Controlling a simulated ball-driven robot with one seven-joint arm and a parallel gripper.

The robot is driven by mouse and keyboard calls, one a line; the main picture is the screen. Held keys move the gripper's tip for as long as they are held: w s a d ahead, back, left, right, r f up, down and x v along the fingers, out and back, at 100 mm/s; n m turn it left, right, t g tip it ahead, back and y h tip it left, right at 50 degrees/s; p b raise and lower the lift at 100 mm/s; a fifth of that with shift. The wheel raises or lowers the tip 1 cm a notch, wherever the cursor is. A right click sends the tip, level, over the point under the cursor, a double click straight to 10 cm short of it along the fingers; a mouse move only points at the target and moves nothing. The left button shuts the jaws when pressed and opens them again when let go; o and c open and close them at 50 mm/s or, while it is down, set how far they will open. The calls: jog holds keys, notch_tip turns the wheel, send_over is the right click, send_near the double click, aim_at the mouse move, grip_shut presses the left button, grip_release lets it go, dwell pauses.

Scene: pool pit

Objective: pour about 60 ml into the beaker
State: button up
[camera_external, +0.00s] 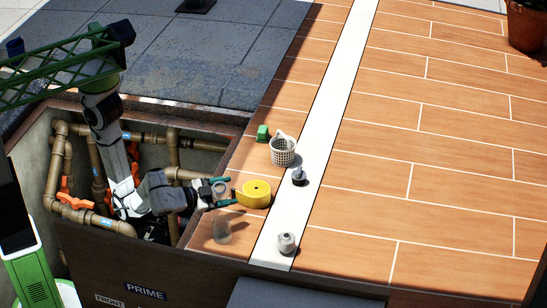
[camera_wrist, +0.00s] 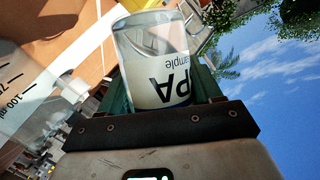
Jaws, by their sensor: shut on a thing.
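My gripper (camera_external: 223,192) is shut on a clear sample cup (camera_external: 219,187), held above the deck at the pit's edge. In the wrist view, the cup (camera_wrist: 155,60) sits between the green fingers (camera_wrist: 165,100), its printed label upside down. The cup looks tipped, with pale contents against one side. The clear beaker (camera_external: 222,230) stands on the deck in front of and below the gripper. In the wrist view, the beaker (camera_wrist: 20,90) fills the left edge, with a 100 ml mark. Its liquid level cannot be told.
A yellow round item (camera_external: 256,197) is close to the right of the gripper. Farther right are a white basket (camera_external: 283,154), a green block (camera_external: 263,132), a small grey item (camera_external: 299,176) and a metal weight-like item (camera_external: 286,243). Pipes (camera_external: 100,222) fill the pit.

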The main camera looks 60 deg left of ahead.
jog(key=shift+s+d+r+m, duration=0.1)
jog(key=shift+d+r+m, duration=0.05)
jog(key=shift+r+m, duration=0.15)
jog(key=shift+f+m+t, duration=0.2)
jog(key=shift+m+t, duration=0.2)
jog(key=shift+m, duration=0.1)
jog(key=shift+w+a+r+m+t+y, duration=0.2)
jog(key=shift+a+m+t+y, duration=0.15)
jog(key=shift+m, duration=0.45)
jog(key=shift+a+r+m+t+p, duration=0.1)
jog(key=shift+r+m+t+p, duration=0.35)
jog(key=shift+r+m+p, duration=0.3)
jog(key=shift+f+m, duration=0.25)
jog(key=shift+f, duration=0.05)
jog(key=shift+w+a+f+m+t, duration=0.1)
jog(key=shift+m+t, duration=0.3)
jog(key=shift+m, duration=0.1)
jog(key=shift+r+m+p, duration=0.3)
jog(key=shift+m+p, duration=0.15)
jog(key=shift+m, duration=0.05)
jog(key=shift+d+r+m+t+p, duration=0.3)
jog(key=shift+d+m+t+p, duration=0.1)
jog(key=shift+m, duration=0.1)
jog(key=shift+s+f+m+h, duration=0.1)
jog(key=shift+s+m+h, duration=0.1)
jog(key=shift+m+h, duration=0.4)
